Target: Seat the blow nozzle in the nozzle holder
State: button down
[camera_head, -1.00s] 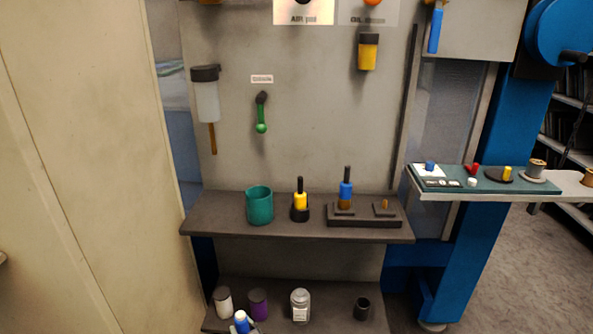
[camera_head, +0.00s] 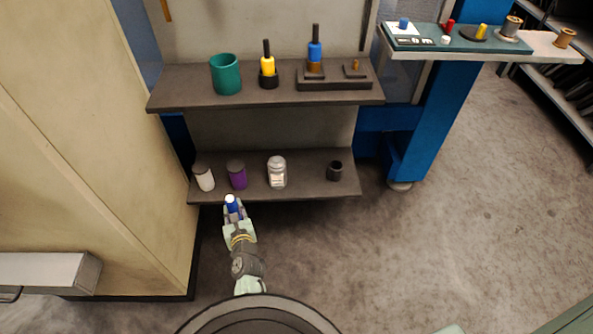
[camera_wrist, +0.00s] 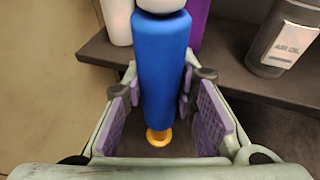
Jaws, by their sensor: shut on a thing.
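My gripper (camera_head: 233,214) is shut on a blue cylinder with a white top and a brass-coloured lower end, which I take to be the blow nozzle (camera_head: 232,203). In the wrist view the nozzle (camera_wrist: 163,70) stands roughly lengthwise between the purple finger pads, its brass end towards my palm. My gripper is just in front of the lower shelf's left part. A small dark open cup (camera_head: 335,171) stands upright at the right of the lower shelf; it may be the nozzle holder, but I see no label on it.
The lower shelf (camera_head: 308,180) also bears a white container (camera_head: 204,178), a purple container (camera_head: 237,175) and a clear jar (camera_head: 277,173). The upper shelf (camera_head: 190,98) overhangs it, with a teal cup (camera_head: 226,75) on top. A cabinet (camera_head: 90,150) stands left. Floor to the right is clear.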

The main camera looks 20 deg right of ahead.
aim_at(335, 175)
jog(key=z, duration=1.05)
jog(key=j+z, duration=0.35)
jog(key=k+j+z, duration=0.1)
jog(key=z, duration=0.25)
jog(key=k+j, duration=0.1)
jog(key=j, duration=0.25)
jog(key=k+j, duration=0.1)
jog(key=j, duration=0.25)
jog(key=k+j, duration=0.1)
jog(key=j, duration=0.25)
